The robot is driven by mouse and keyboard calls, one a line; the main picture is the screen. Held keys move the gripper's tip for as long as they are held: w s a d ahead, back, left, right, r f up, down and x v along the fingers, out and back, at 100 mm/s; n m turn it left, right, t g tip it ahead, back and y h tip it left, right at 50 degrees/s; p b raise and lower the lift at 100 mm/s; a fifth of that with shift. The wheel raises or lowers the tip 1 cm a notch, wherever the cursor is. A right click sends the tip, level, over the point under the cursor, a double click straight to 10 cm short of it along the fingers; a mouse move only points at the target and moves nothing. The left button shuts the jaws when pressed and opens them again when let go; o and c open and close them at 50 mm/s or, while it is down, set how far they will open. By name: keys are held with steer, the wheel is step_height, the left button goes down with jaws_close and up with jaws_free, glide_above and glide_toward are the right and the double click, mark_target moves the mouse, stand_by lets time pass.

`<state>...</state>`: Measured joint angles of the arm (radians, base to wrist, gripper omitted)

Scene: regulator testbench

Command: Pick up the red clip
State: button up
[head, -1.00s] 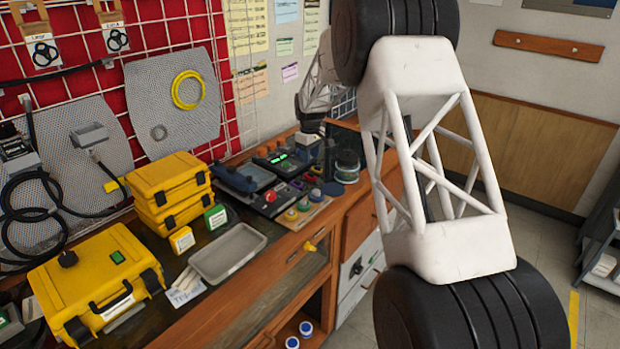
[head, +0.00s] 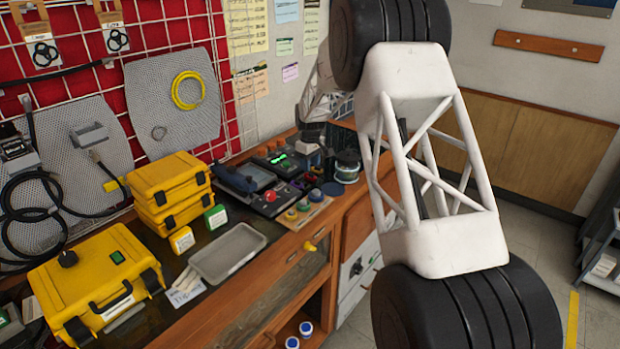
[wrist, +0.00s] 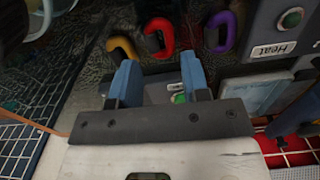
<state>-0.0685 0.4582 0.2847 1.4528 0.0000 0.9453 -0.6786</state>
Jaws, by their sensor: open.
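The red clip (wrist: 158,38) is a curved, hook-like loop in the upper middle of the wrist view. It lies on a dark surface between an orange clip (wrist: 122,47) and a purple clip (wrist: 220,32). My gripper (wrist: 159,58) has two blue fingers spread apart, with nothing between them. The red clip appears just beyond the fingertips, in line with the gap, and apart from both fingers. In the head view my gripper is far off over the back of the bench, too small and partly hidden to make out its fingers.
A box labelled "Heat" (wrist: 290,32) stands right of the clips. In the head view, a spool (head: 347,166) stands near my gripper. A panel with a red button (head: 270,197), a grey tray (head: 228,252) and yellow cases (head: 95,280) are nearer along the bench.

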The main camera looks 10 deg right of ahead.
steer(key=shift+s+f, duration=0.1)
steer(key=shift+f, duration=2.05)
steer(key=c, duration=0.6)
steer(key=shift+r, duration=0.1)
steer(key=shift+r, duration=4.9)
steer(key=shift+r, duration=0.1)
step_height(320, 180, up, 10)
glide_above(310, 175)
